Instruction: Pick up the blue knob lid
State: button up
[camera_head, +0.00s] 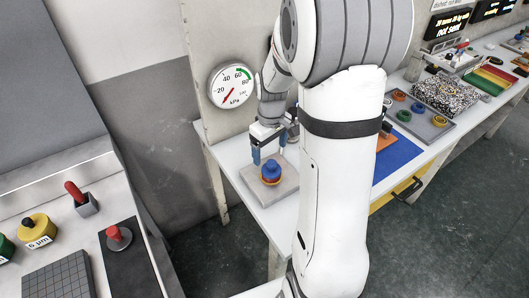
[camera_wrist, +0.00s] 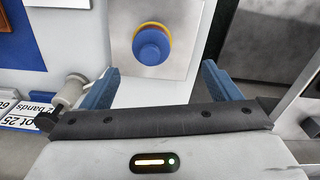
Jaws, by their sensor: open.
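The blue knob lid (camera_head: 270,170) sits on top of an orange and yellow ring-shaped base (camera_head: 271,180), on a grey square plate (camera_head: 284,196) on the white table. In the wrist view the blue knob lid (camera_wrist: 151,46) shows from above, with the orange rim (camera_wrist: 152,25) around its far edge. My gripper (camera_head: 268,152) is above and just behind the lid in the head view. In the wrist view its two blue fingers (camera_wrist: 160,85) are apart, with nothing between them. The lid lies beyond the fingertips, roughly centred between them.
A pressure gauge (camera_head: 232,86) is on the panel behind. A blue mat (camera_head: 398,155) and a tray with coloured rings (camera_head: 438,134) lie farther right. A separate bench at left holds a red-knobbed piece (camera_head: 119,236) and a yellow weight (camera_head: 37,230).

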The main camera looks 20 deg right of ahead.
aim_at(272, 162)
jog(key=shift+w+d+f, duration=0.45)
jog(key=shift+f, duration=0.3)
jog(key=shift+w+d+f+p, duration=0.15)
jog(key=shift+f+p, duration=0.2)
jog(key=shift+f, duration=1.6)
jog(key=shift+w+d+f+p, duration=0.1)
jog(key=shift+f+p, duration=0.25)
jog(key=shift+f, duration=1.55)
jog(key=shift+c, duration=0.5)
jog(key=c, duration=1.1)
jog(key=shift+c, duration=0.2)
